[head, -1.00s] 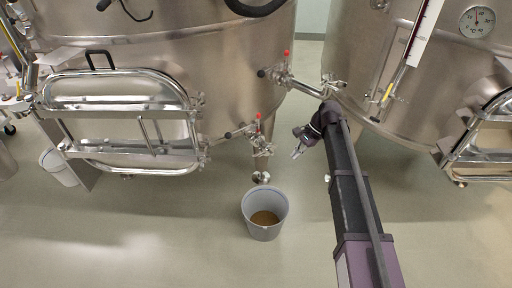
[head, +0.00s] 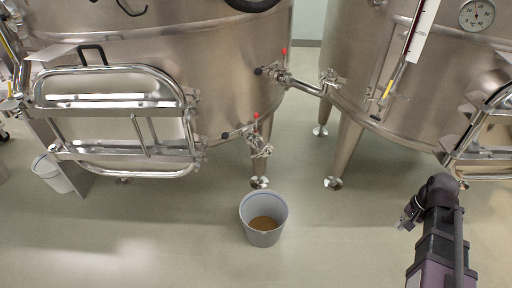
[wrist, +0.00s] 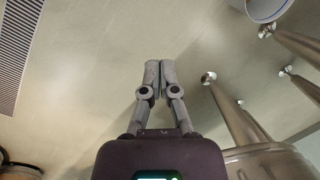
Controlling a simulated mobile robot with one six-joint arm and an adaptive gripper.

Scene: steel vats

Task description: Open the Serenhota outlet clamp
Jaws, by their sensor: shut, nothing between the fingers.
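No name label is readable, so I cannot tell which fitting is the Serenhota one. The left steel vat (head: 225,75) has a low outlet fitting (head: 260,147) with a red-tipped part and a black handle, above the bucket. A second, higher fitting (head: 283,72) joins a pipe towards the right vat (head: 350,70). The clamps are too small to tell open or shut. My gripper (head: 403,226) is at the lower right, well away from both fittings. In the wrist view its fingers (wrist: 160,66) are together and empty, over bare floor.
A grey bucket (head: 263,237) with brown contents stands on the floor below the low outlet. Vat legs (head: 345,155) stand behind it. A framed hatch (head: 120,110) juts from the left vat. A white bucket (head: 50,173) is at left. The front floor is mostly clear.

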